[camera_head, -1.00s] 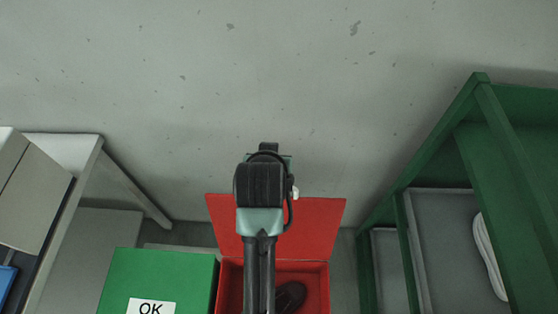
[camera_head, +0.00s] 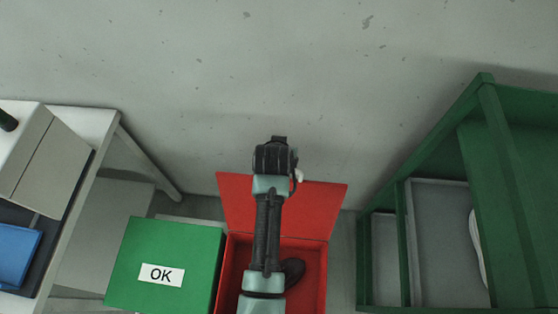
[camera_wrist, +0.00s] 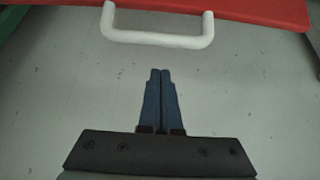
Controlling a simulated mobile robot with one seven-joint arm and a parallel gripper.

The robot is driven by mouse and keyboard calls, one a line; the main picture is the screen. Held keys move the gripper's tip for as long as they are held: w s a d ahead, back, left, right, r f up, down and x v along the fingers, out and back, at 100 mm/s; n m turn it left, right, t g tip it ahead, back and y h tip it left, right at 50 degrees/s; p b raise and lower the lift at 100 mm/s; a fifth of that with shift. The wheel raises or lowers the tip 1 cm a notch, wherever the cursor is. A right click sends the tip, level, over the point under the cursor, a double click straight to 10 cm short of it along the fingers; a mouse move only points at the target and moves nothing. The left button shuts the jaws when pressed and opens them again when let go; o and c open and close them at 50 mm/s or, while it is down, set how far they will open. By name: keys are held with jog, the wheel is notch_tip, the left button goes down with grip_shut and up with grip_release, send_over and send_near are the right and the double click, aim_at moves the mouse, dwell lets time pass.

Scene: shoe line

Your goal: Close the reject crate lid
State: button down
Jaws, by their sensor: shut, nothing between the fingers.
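The red reject crate (camera_head: 322,272) stands at the bottom centre of the head view. Its red lid (camera_head: 325,205) stands open at the crate's far side. A dark shoe (camera_head: 293,271) lies in the crate, partly hidden by my arm. In the wrist view the lid's red edge (camera_wrist: 250,10) crosses the top, with a white handle (camera_wrist: 160,40) hanging from it. My gripper (camera_wrist: 160,72) is shut and empty, its fingertips just below the handle in the picture and apart from it. In the head view my arm hides the gripper and part of the lid.
A green box labelled OK (camera_head: 130,265) stands close left of the crate. A green rack (camera_head: 495,150) with grey trays and a pale shoe stands at right. A table (camera_head: 105,118) is at left. The grey floor beyond the lid is clear.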

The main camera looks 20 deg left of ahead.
jog(key=s+p, duration=0.2)
jog(key=s+f+p, duration=0.1)
jog(key=shift+d, duration=0.3)
dwell(0.4)
